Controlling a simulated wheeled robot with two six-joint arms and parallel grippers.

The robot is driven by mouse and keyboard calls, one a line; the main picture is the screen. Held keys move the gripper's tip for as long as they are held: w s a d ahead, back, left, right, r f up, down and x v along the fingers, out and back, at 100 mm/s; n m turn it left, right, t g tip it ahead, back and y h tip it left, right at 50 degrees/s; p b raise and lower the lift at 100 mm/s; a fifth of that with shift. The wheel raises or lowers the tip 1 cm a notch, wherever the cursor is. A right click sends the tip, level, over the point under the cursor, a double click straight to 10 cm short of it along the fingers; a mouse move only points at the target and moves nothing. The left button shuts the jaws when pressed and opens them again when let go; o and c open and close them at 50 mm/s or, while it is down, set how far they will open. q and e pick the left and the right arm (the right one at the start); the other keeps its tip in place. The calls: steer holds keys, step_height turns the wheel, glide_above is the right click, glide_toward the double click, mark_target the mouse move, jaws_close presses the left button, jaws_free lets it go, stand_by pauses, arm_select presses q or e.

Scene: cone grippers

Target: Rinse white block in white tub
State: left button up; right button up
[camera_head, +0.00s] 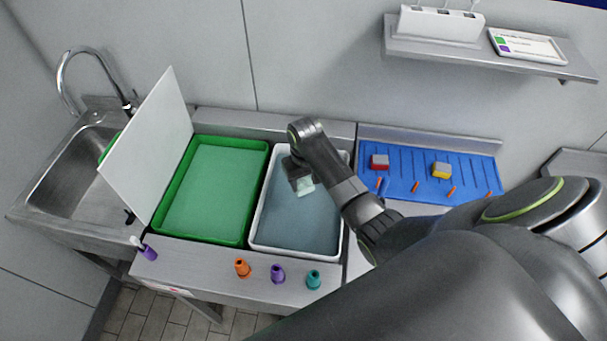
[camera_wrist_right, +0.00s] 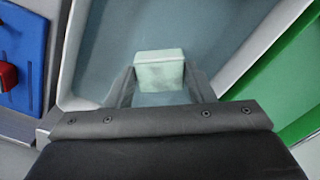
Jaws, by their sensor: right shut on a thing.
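The white tub (camera_head: 254,232) holds grey-blue liquid and stands in the middle of the counter. My right gripper (camera_head: 303,186) reaches down into the tub, near its back half. It is shut on the white block (camera_head: 306,188), which looks pale green-white. In the right wrist view the block (camera_wrist_right: 160,70) sits between the two fingertips, with the tub's liquid around it. I cannot tell how deep the block is in the liquid. My left gripper is not in view.
A green tub (camera_head: 168,222) stands left of the white tub, with a white upright panel (camera_head: 150,145) and a sink (camera_head: 62,175) beyond. A blue mat (camera_head: 400,163) with a red block (camera_head: 379,162) and a yellow block (camera_head: 441,170) lies right. Orange (camera_head: 242,268), purple (camera_head: 277,273) and teal (camera_head: 313,279) cones stand along the front.

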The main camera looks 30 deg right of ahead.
mark_target(304, 184)
step_height(304, 184, down, 4)
steer(key=shift+f, duration=0.15)
arm_select(q)
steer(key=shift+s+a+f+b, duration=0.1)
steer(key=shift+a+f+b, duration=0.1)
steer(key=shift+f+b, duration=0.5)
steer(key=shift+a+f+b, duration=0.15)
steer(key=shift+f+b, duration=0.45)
steer(key=shift+b, duration=0.05)
arm_select(e)
steer(key=shift+f, duration=2.75)
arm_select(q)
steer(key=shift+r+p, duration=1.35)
arm_select(e)
steer(key=shift+r, duration=5.85)
steer(key=shift+r, duration=2)
